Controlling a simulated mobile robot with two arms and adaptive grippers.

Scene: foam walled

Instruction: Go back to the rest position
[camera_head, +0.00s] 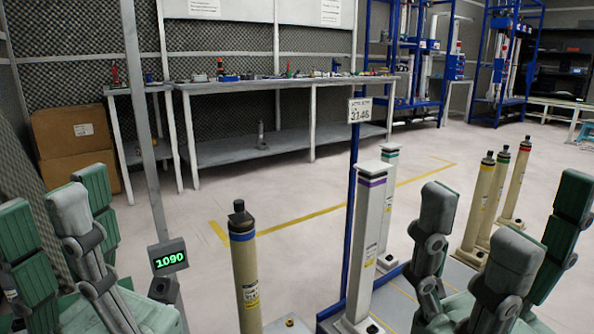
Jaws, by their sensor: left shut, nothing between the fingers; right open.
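My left gripper (62,208) is in the lower left corner, with green and grey fingers pointing up. It is shut with nothing held. My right gripper (508,222) is in the lower right, its fingers pointing up and spread wide. It is open and empty. Both wrists run off the bottom edge of the picture. No object is held by either gripper.
A tan cylinder post (246,270) and a white square post (368,235) stand between my grippers. Tan cylinders (478,205) stand behind my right gripper. A small 1090 display (167,256) is beside my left gripper.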

